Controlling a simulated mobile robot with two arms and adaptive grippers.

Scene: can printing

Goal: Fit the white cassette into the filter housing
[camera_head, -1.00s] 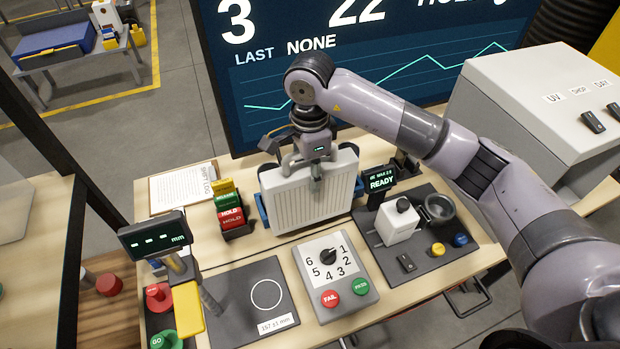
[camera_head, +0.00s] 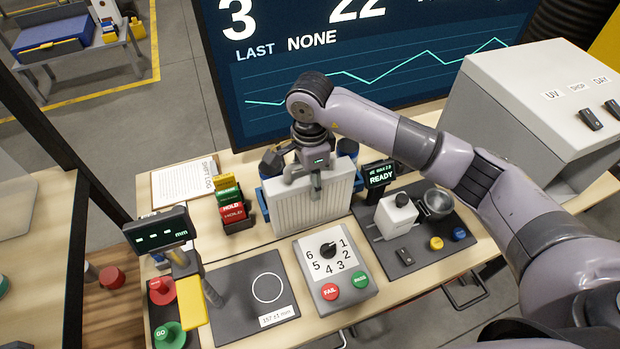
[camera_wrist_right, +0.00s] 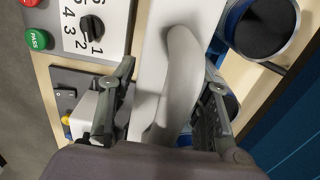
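The white cassette (camera_head: 312,207), a ribbed upright panel, stands at the back middle of the bench in the head view. It is between the blue sides of the filter housing (camera_head: 263,202), and its lower edge is down near the bench. How fully it is seated is hidden. My right gripper (camera_head: 312,172) is over its top. In the right wrist view, the cassette's pale handle (camera_wrist_right: 183,75) lies between the fingers of my right gripper (camera_wrist_right: 168,65), with a visible gap on the left side, so the fingers look open. My left gripper is not in view.
A dial box (camera_head: 335,270) with red and green buttons stands in front. The READY display (camera_head: 380,178) and a dark tray (camera_head: 420,255) are to the right. HOLD blocks (camera_head: 232,208) and a clipboard (camera_head: 182,185) are to the left. A large screen (camera_head: 350,65) rises behind.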

